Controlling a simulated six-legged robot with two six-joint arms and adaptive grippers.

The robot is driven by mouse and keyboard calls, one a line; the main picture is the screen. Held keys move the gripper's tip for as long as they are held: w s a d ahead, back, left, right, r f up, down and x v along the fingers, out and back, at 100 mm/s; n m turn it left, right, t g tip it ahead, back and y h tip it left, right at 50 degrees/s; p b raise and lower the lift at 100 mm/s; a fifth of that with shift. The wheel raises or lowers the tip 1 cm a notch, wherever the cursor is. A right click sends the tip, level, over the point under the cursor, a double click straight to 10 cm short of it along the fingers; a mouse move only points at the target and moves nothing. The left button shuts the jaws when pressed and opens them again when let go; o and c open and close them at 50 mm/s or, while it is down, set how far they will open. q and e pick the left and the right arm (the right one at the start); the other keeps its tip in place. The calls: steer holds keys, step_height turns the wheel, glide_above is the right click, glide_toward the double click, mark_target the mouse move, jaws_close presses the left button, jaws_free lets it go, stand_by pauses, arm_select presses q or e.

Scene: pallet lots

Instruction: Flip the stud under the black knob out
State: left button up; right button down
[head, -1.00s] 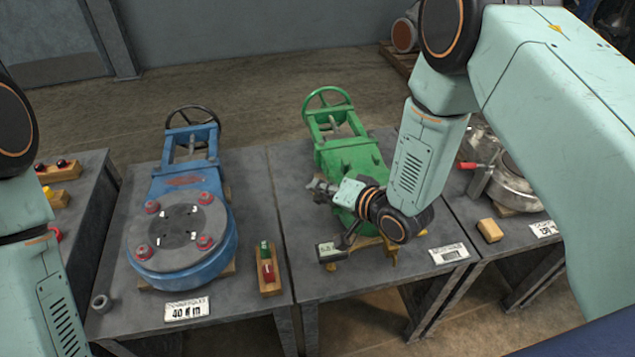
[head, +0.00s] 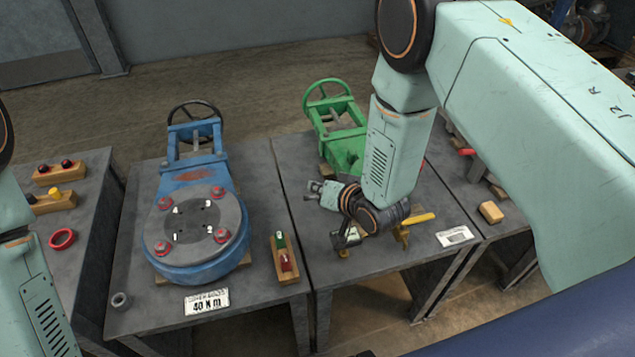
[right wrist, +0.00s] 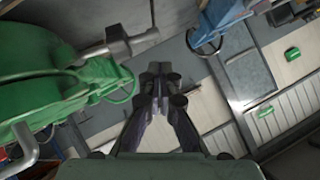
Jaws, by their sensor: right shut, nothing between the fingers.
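On the left table, a wooden block (head: 57,174) carries a black knob (head: 42,168) and a dark red knob (head: 67,163). A second block (head: 54,203) there has a yellow knob (head: 55,192) and a dark one. I cannot tell which stud lies under a black knob. My left gripper is out of view.
A blue valve (head: 160,232) with several red nuts stands on the table at centre left. A block with green and red pieces (head: 284,262) lies beside it. A red ring (head: 62,238) lies on the left table. My right arm hides much of the right-hand table.

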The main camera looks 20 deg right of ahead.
steer(key=shift+a+f, duration=0.4)
steer(key=shift+f, duration=0.2)
steer(key=shift+a+f, duration=0.4)
steer(key=shift+f, duration=0.2)
steer(key=shift+r, duration=0.1)
